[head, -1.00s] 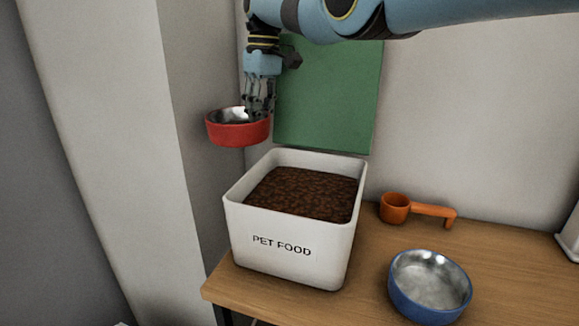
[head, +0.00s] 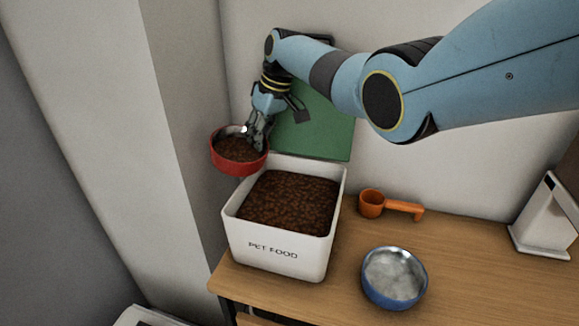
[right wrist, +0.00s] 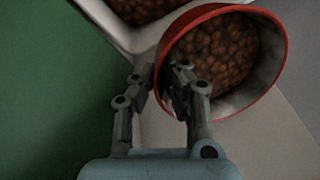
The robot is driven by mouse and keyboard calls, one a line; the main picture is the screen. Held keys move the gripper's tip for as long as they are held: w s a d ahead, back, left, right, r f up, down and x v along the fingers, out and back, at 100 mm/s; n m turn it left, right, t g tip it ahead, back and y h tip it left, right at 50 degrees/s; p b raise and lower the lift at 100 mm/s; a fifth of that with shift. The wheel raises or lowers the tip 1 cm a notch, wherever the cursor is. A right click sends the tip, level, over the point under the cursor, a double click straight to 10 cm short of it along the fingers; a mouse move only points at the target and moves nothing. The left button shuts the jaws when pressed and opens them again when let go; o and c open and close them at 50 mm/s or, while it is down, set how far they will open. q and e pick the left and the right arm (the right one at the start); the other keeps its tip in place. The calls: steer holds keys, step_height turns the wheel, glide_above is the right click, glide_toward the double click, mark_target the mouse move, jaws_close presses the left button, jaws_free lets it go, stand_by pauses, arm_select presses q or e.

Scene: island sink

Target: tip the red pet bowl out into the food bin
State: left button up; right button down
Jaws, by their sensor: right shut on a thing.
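The red pet bowl (head: 238,167) holds brown kibble and hangs in the air at the back left corner of the food bin. My right gripper (head: 256,140) is shut on its rim. In the right wrist view the fingers (right wrist: 168,88) pinch the near wall of the red bowl (right wrist: 272,98), and kibble shows inside. The white food bin (head: 275,250), marked PET FOOD, stands open on the wooden counter, with kibble in it. Its corner also shows in the right wrist view (right wrist: 108,18). The bowl is beside the bin's rim, slightly above it. My left gripper is not in view.
A blue bowl (head: 394,290) with a pale, shiny inside and an orange scoop (head: 372,204) lie on the counter (head: 450,262) right of the bin. A green panel (head: 318,138) stands behind the bin. A white dispenser-like object (head: 545,225) is at the right.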

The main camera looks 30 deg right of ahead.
steer(key=shift+s+d+t+p, duration=0.4)
steer(key=shift+s+p, duration=0.15)
steer(key=shift+p, duration=0.1)
steer(key=shift+s+r+y+p, duration=0.2)
steer(key=shift+s+y+p, duration=0.1)
steer(key=shift+p, duration=0.1)
steer(key=shift+s+d+t+p, duration=0.2)
steer(key=shift+s+t+p, duration=0.15)
steer(key=shift+t, duration=0.25)
arm_select(q)
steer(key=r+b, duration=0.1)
steer(key=b, duration=0.1)
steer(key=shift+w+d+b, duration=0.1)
steer(key=shift+b, duration=0.2)
arm_select(e)
steer(key=s+t+y, duration=0.1)
steer(key=s+d+f+t+y, duration=0.1)
steer(key=shift+d+f+t, duration=0.1)
steer(key=shift+f+t, duration=0.15)
steer(key=shift+t, duration=0.15)
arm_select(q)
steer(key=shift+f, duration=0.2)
arm_select(e)
steer(key=shift+s, duration=0.15)
arm_select(q)
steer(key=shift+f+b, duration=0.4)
steer(key=shift+b, duration=0.2)
arm_select(e)
steer(key=shift+s+d+t, duration=0.1)
steer(key=shift+t, duration=0.3)
